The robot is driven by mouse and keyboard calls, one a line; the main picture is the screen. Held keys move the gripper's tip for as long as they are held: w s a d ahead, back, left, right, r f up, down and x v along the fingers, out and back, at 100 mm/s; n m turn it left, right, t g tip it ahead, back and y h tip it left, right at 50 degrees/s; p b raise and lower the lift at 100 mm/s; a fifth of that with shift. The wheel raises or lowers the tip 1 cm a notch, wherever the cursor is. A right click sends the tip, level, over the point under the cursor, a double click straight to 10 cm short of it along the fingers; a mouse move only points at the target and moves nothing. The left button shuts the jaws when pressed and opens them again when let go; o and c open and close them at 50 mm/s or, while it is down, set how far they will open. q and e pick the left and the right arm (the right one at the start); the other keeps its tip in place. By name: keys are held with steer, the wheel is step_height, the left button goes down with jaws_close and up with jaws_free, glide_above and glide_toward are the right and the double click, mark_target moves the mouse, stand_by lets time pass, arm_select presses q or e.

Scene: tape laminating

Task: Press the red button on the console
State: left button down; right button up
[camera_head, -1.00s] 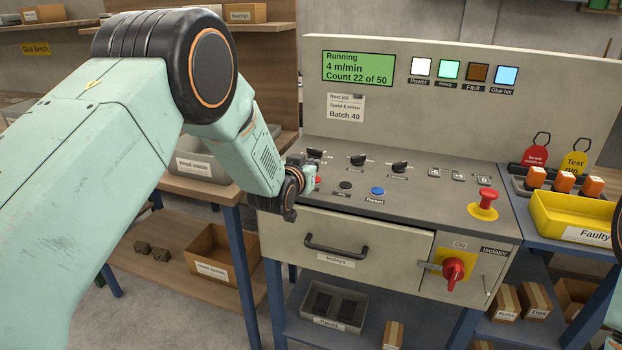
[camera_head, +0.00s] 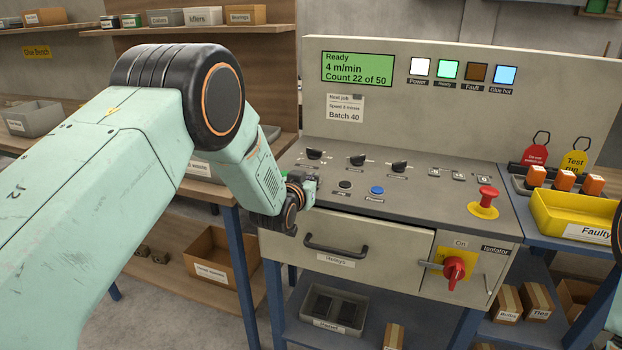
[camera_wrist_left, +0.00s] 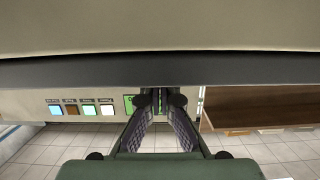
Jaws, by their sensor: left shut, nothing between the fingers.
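The console (camera_head: 440,215) has a row with a black button (camera_head: 345,185) and a blue Reset button (camera_head: 377,190). No small red button shows at the left end of this row, where my left gripper (camera_head: 310,184) blocks the view. A red mushroom button (camera_head: 488,196) stands on a yellow base at the right of the panel, well away from the gripper. My left gripper is shut and empty at the panel's left front. In the left wrist view its fingers (camera_wrist_left: 160,98) are together; contact cannot be told.
The green display (camera_head: 358,68) reads Ready. Three black knobs (camera_head: 357,160) stand behind the buttons. The drawer handle (camera_head: 336,247) and red isolator switch (camera_head: 454,270) stick out in front. A yellow Faulty bin (camera_head: 570,215) stands at the right.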

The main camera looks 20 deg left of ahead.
arm_select(q)
steer(key=shift+s+f, duration=0.25)
steer(key=shift+f, duration=0.35)
steer(key=shift+w+r+p, duration=0.1)
steer(key=shift+r+p, duration=0.4)
steer(key=shift+r, duration=0.05)
step_height(320, 180, up, 4)
steer(key=shift+r+p, duration=0.1)
steer(key=shift+p, duration=1)
steer(key=v, duration=0.9)
steer(key=shift+s+p, duration=0.3)
steer(key=shift+s, duration=0.05)
steer(key=shift+w, duration=0.15)
steer(key=shift+s+r, duration=0.2)
steer(key=shift+w+f, duration=0.1)
